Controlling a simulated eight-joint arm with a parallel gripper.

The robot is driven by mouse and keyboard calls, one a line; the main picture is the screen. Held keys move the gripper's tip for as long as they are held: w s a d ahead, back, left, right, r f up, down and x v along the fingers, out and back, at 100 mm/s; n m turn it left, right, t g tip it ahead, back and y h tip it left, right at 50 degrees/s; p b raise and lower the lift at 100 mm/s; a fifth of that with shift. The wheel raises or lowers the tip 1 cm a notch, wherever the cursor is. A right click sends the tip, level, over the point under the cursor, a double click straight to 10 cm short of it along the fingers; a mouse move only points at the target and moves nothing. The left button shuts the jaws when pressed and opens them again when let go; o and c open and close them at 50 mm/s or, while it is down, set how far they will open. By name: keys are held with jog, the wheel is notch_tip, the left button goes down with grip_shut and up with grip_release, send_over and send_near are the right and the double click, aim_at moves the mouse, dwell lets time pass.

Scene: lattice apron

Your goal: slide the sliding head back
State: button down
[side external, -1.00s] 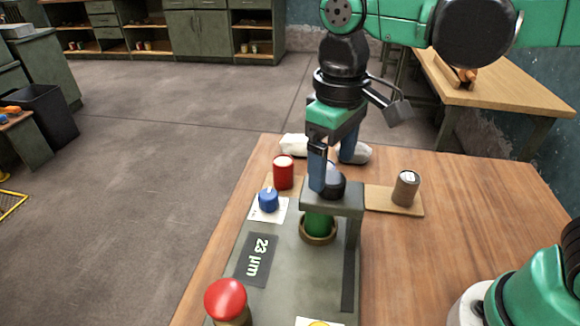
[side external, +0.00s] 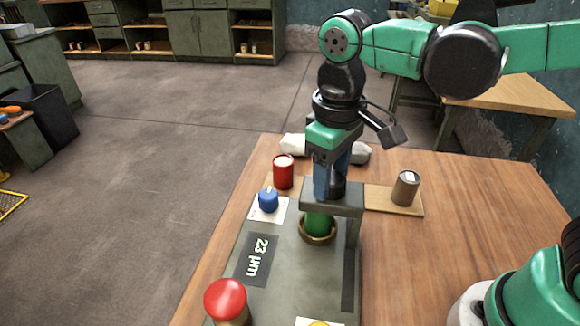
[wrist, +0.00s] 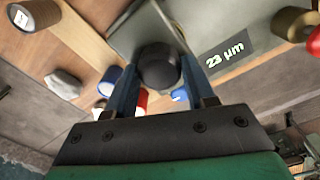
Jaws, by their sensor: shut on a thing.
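The sliding head (side external: 333,200) is a grey bridge-shaped block on the grey machine bed (side external: 290,275), with a dark round knob (wrist: 158,66) on top. Under the head, a green domed piece (side external: 318,222) sits in a brass-coloured ring. My gripper (side external: 330,188) points down at the top of the head. Its two blue fingers are shut on the dark knob, one on each side, as the wrist view shows. In the side view the fingers hide most of the knob. The head's grey top (wrist: 140,28) also shows in the wrist view.
A display (side external: 258,258) reads 23 µm. A blue dial (side external: 268,200), a red can (side external: 283,172) and a red mushroom button (side external: 225,298) stand at the left. A brown can (side external: 405,188) stands on a wooden board at the right. Pale lumps (side external: 293,145) lie behind.

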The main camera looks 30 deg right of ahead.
jog(key=shift+s+a, duration=0.1)
jog(key=s+a, duration=0.6)
jog(key=shift+s+a, duration=0.1)
jog(key=shift+c, duration=1.4)
grip_release()
notch_tip(320, 180, up, 6)
jog(key=shift+f, duration=0.15)
